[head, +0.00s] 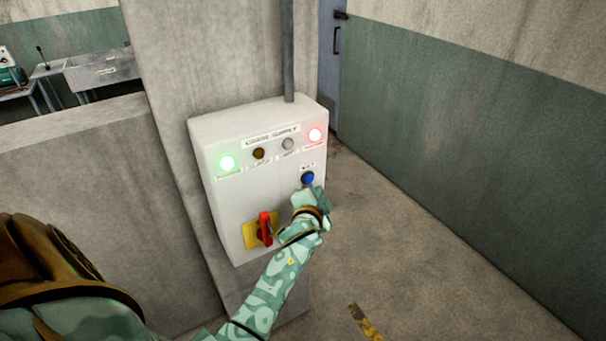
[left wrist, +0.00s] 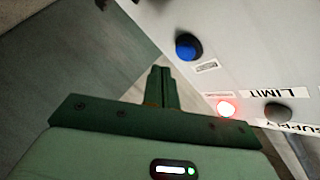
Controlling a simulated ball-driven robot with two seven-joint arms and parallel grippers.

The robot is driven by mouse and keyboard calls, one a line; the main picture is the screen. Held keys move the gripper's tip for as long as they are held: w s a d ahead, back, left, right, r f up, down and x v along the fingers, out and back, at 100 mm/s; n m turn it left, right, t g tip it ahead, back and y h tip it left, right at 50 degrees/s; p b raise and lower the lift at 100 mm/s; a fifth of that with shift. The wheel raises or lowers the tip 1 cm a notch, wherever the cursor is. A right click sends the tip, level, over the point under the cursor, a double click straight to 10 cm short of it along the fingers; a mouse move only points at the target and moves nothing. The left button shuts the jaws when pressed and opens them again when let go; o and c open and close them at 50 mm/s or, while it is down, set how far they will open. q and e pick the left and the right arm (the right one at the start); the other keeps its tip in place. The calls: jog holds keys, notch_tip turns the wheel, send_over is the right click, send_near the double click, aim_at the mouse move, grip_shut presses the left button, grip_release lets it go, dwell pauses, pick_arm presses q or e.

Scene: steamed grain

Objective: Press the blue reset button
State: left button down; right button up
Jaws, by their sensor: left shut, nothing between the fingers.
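The blue reset button (head: 308,178) sits at the right side of a white control box on a concrete pillar, below a red lit lamp. In the left wrist view the blue button (left wrist: 188,47) is up and to the right of the fingertips, in a dark collar. My left gripper (head: 309,192) is just below the button in the head view. Its fingers (left wrist: 160,72) are shut together and empty. In the left wrist view a gap shows between fingertips and button; whether they touch cannot be seen clearly in the head view. My right gripper is not in view.
The white box (head: 222,205) also carries a green lamp (head: 227,163), a red lamp (head: 315,135), a brown knob (head: 259,153), a grey knob (head: 288,144) and a red rotary handle (head: 265,228) on a yellow plate. Open floor (head: 400,240) lies to the right.

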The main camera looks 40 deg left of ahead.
aim_at(309, 179)
pick_arm(q)
jog(key=shift+w+a+r, duration=0.15)
jog(key=shift+w+a, duration=0.15)
jog(key=shift+a, duration=0.4)
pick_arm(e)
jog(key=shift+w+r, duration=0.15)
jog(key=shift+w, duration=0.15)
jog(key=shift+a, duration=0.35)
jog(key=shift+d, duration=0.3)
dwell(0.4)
pick_arm(q)
jog(key=shift+a, duration=0.1)
jog(key=shift+w+a+p, duration=0.2)
jog(key=shift+a+p, duration=0.1)
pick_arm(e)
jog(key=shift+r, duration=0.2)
